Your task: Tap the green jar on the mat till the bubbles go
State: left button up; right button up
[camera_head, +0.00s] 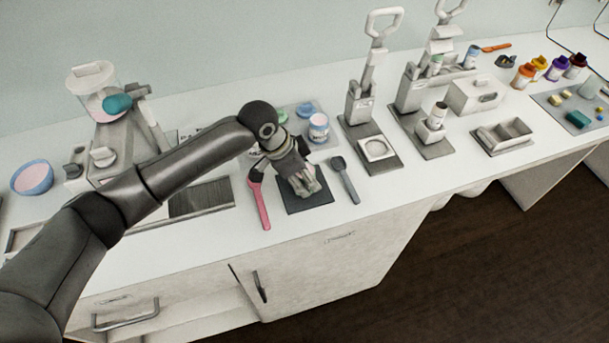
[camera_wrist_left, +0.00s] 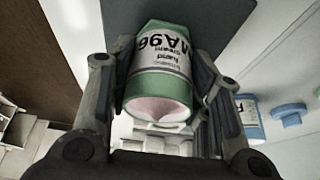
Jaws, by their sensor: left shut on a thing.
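The green jar (camera_wrist_left: 162,75) fills the middle of the left wrist view, with a white label reading "MA96" and "hand cream". Its open mouth faces the camera and shows pale pink cream inside. No separate bubbles can be made out. My left gripper (camera_head: 304,187) is shut on the jar, a finger on each side. In the head view the gripper hides the jar. The dark mat (camera_head: 308,208) lies under the gripper near the counter's front edge. I cannot tell whether the jar touches it. My right gripper is not in view.
A pink spatula (camera_head: 262,205) lies left of the mat and a dark grey spoon (camera_head: 345,180) right of it. A blue-banded jar (camera_head: 318,127) and small lids (camera_head: 305,110) stand behind. A press (camera_head: 362,105) stands at the right, a pink-filled bowl (camera_head: 32,177) far left.

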pick_arm(q)
jog(key=o, duration=1.4)
jog(key=shift+c, duration=0.2)
jog(key=shift+r, duration=0.1)
jog(key=shift+r, duration=0.1)
notch_tip(320, 180, up, 6)
jog(key=p, duration=0.6)
